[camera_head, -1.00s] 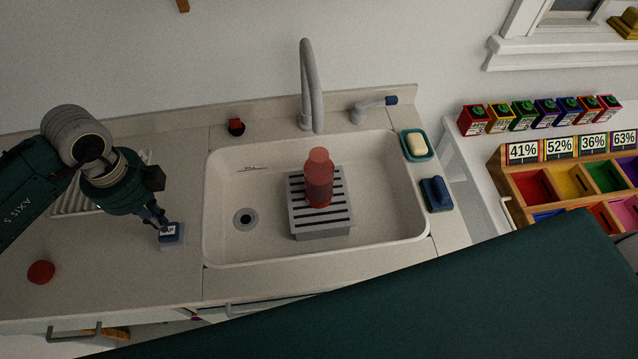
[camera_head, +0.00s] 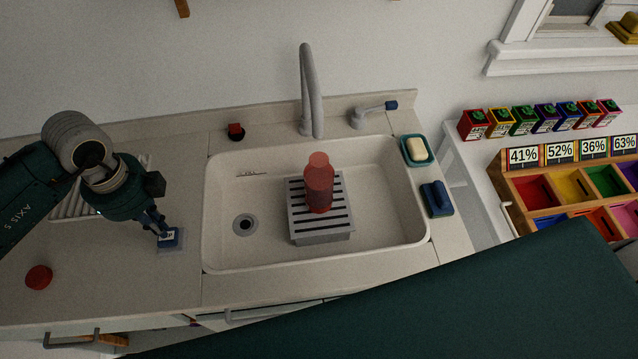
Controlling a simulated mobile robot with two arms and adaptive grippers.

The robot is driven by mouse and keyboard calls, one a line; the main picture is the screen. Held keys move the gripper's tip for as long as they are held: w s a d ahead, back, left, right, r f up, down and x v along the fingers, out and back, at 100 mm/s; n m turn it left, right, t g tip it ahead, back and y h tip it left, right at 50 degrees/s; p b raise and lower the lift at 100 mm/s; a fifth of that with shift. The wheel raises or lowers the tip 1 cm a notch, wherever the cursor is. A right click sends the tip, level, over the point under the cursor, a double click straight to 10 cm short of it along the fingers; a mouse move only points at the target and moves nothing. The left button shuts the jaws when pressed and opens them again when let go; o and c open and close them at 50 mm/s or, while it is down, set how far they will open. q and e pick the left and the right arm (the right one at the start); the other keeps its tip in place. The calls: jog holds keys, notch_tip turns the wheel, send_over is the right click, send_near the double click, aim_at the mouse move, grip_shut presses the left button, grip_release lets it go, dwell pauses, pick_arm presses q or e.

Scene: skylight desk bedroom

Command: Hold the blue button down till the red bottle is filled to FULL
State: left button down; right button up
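The red bottle (camera_head: 319,184) stands upright on a slatted grey stand in the sink, below the tap. It is translucent red; I cannot make out a fill level in it. The blue button (camera_head: 174,236) is on the counter left of the sink. My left gripper (camera_head: 162,232) points down at the button, its fingertips at the button's top and partly covering it. Its fingers look close together, with nothing held between them. Whether the button is fully pressed is hard to tell. My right gripper is not in view.
The grey tap (camera_head: 312,95) arches over the sink (camera_head: 222,185); no water stream shows. A red round thing (camera_head: 38,277) lies on the left counter. A soap dish (camera_head: 417,150) and blue sponge (camera_head: 437,198) are right of the sink. Coloured bins stand farther right.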

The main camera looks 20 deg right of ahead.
pick_arm(q)
jog(key=shift+f, duration=0.1)
dwell(0.6)
jog(key=shift+f+b, duration=1.1)
jog(key=shift+r, duration=0.15)
dwell(0.6)
notch_tip(320, 180, up, 6)
jog(key=p, duration=0.3)
jog(key=shift+p, duration=0.4)
dwell(0.6)
